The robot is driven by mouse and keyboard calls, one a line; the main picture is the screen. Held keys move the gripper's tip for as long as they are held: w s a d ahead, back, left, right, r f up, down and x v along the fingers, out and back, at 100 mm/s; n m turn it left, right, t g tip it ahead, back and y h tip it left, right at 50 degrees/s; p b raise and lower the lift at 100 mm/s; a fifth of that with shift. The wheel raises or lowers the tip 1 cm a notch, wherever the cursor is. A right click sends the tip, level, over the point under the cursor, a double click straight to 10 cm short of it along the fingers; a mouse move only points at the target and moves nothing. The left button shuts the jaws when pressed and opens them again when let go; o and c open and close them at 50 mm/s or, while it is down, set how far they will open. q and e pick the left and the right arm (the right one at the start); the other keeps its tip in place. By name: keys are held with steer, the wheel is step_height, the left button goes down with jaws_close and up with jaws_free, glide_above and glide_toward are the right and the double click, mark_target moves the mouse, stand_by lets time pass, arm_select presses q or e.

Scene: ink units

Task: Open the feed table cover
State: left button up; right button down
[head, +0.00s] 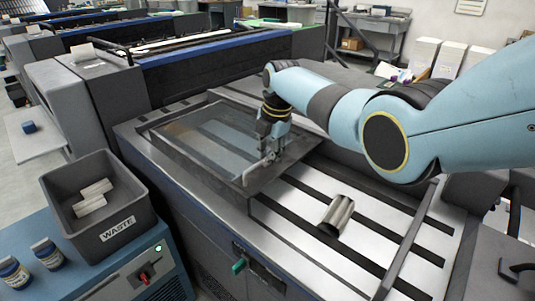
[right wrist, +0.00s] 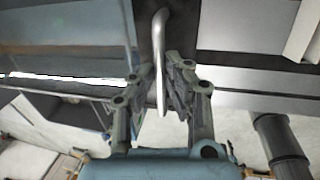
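The feed table cover (head: 205,150), a dark-framed see-through panel, lies flat and closed on the left part of the feed table. Its silver bar handle (head: 256,166) is at the cover's near right edge. My right gripper (head: 268,158) is down at this handle. In the right wrist view the handle (right wrist: 160,70) stands between the two fingers of my right gripper (right wrist: 160,80). The fingers are apart, with a narrow gap showing beside the bar, so the gripper looks open around it. My left gripper is not in view.
A shiny metal cylinder (head: 337,215) lies on the striped feed table (head: 300,235), right of the cover. A grey waste bin (head: 110,225) with pale blocks stands on a blue cabinet at the left, near two small jars (head: 47,253). A raised press section (head: 200,72) stands behind the cover.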

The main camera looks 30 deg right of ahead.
steer(key=c, duration=1.4)
jaws_free()
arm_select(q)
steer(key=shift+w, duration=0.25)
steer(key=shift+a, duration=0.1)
arm_select(e)
steer(key=r, duration=0.4)
steer(key=s+r, duration=0.1)
steer(key=r, duration=0.2)
steer(key=s+d+r, duration=0.1)
steer(key=r, duration=0.3)
steer(key=shift+s+r, duration=0.1)
steer(key=shift+r, duration=0.25)
